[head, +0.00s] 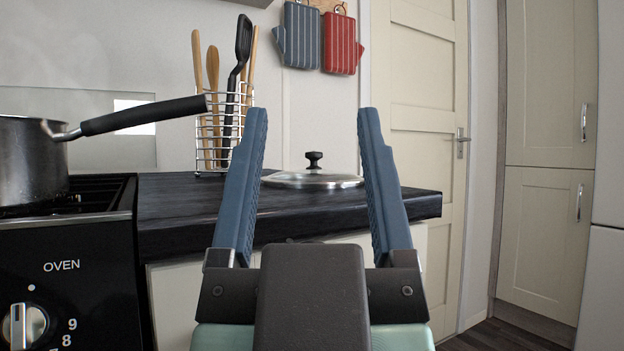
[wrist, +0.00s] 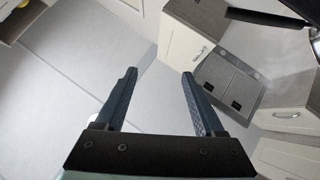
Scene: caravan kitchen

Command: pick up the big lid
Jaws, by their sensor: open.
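The wrist view shows the open gripper (wrist: 159,73) too, but I cannot make out the lid there.
A pot (head: 30,160) stands on the stove at the left, its black handle (head: 145,115) reaching over the counter. A wire holder (head: 212,130) with utensils stands behind the left finger. The counter ends just right of the lid. A cream door (head: 425,80) is behind.

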